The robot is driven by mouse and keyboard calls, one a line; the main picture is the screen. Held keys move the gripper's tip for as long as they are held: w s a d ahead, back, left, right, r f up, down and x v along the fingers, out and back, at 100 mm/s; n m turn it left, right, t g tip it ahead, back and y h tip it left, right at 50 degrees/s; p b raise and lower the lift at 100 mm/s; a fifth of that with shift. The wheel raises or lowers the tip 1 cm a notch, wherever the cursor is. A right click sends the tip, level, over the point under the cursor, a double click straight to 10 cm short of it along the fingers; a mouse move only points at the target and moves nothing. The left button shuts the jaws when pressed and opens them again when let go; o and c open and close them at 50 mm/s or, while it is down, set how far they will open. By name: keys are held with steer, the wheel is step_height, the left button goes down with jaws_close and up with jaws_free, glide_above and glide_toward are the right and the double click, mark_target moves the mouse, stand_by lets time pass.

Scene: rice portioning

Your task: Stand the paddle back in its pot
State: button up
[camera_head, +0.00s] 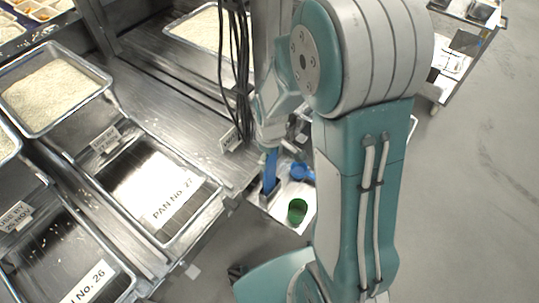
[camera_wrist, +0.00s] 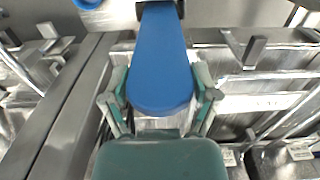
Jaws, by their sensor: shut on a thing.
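The blue paddle (camera_head: 270,165) hangs below my gripper (camera_head: 269,146) in the head view, roughly upright. In the wrist view the paddle (camera_wrist: 162,55) runs up the picture from between the two fingers of my gripper (camera_wrist: 160,98), which are shut on its near end. Its far end meets a small dark thing (camera_wrist: 177,9) at the top edge, possibly the pot. In the head view a dark shape (camera_head: 268,187) shows at the paddle's lower end. I cannot tell whether the paddle is inside it or only in front of it.
A small steel surface beside the counter holds a green cup (camera_head: 297,210) and a round blue item (camera_head: 299,172). Pan No. 27 (camera_head: 190,228) is to the left, with a rice pan (camera_head: 20,124) beyond. Black cables hang near the arm.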

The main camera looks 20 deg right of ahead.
steer(key=shift+f, duration=1.2)
steer(key=o, duration=1)
steer(key=shift+r, duration=0.1)
